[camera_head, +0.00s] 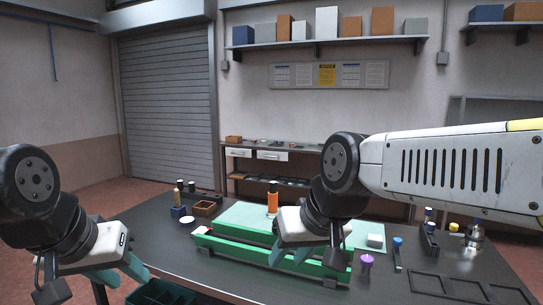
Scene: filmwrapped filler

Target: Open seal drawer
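A long green piece (222,251) with a raised front rail lies across the table, along the front of a pale green mat (240,217). I cannot tell whether it is the seal drawer. Two white-fronted drawers (272,156) under the back bench look shut. My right gripper (289,256) points down over the green piece, its teal fingers apart; I cannot tell whether it touches. It hides part of the piece and mat. My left gripper (119,276) is at the table's front left, its teal fingers apart with nothing visible between them.
On the table (190,262) stand an orange bottle (272,198), a brown tray (207,207), a purple item (367,262), a blue-topped tool (397,250) and a black frame (455,287). A dark compartment box (160,292) sits beside my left gripper. The front middle is clear.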

